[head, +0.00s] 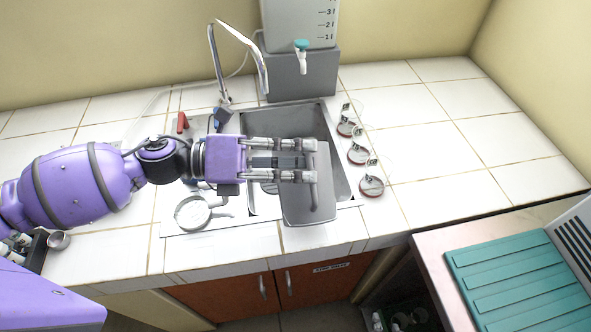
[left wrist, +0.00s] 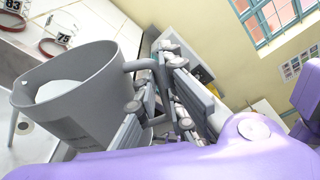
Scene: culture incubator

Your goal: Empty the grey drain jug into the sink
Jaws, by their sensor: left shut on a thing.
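The grey drain jug (head: 300,208) hangs at the front right part of the sink (head: 335,125), overlapping its front rim in the head view. My left gripper (head: 311,160) reaches in from the left and is shut on the jug's handle. The left wrist view shows the jug (left wrist: 85,100) with its handle (left wrist: 133,85) between the fingers (left wrist: 165,85). Its open mouth faces up and left there, with a pale surface inside; I cannot tell whether that is liquid. How far the jug tilts is unclear. My right gripper is in neither view.
A tap (head: 222,75) arches behind the sink. A container with a teal spigot (head: 301,50) stands on a grey block (head: 310,78). Several tagged round items line the sink's right side. A small pan (head: 192,213) sits left. The right counter is clear.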

